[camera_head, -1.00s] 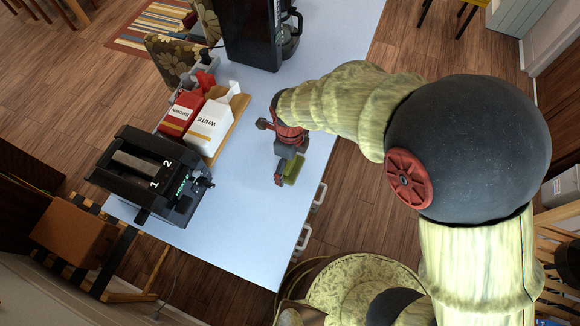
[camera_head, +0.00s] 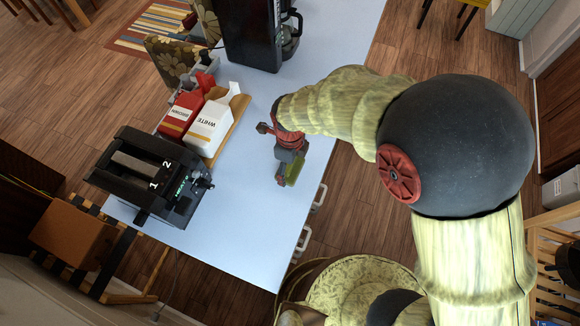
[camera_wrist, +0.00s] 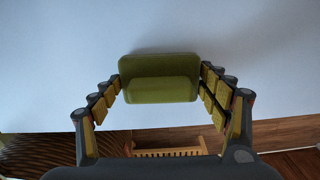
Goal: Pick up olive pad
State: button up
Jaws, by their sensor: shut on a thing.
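The olive pad (camera_wrist: 158,66) is a small green block with rounded corners, between my gripper's fingers in the wrist view. It also shows in the head view (camera_head: 293,174), partly hidden by my gripper. My gripper (camera_head: 288,172) is over the white-blue counter (camera_head: 238,222), near its right edge. In the wrist view my gripper (camera_wrist: 160,84) has a finger on each side of the pad, shut on it. The pad is at or just above the counter; I cannot tell whether it touches.
A black toaster (camera_head: 150,178) stands at the counter's left end. A black coffee maker (camera_head: 254,34) stands at the far end. Drawer handles (camera_head: 319,196) stick out along the right edge.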

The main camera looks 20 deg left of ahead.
jog(key=shift+c, duration=1.3)
jog(key=shift+r, duration=0.45)
notch_tip(320, 180, up, 2)
jog(key=shift+r+p, duration=0.15)
jog(key=shift+p, duration=0.15)
jog(key=s+d+r+p, duration=0.2)
jog(key=s+d+r, duration=0.6)
jog(key=d, duration=0.3)
jog(key=shift+s+d+r, duration=0.15)
jog(key=shift+r, duration=0.75)
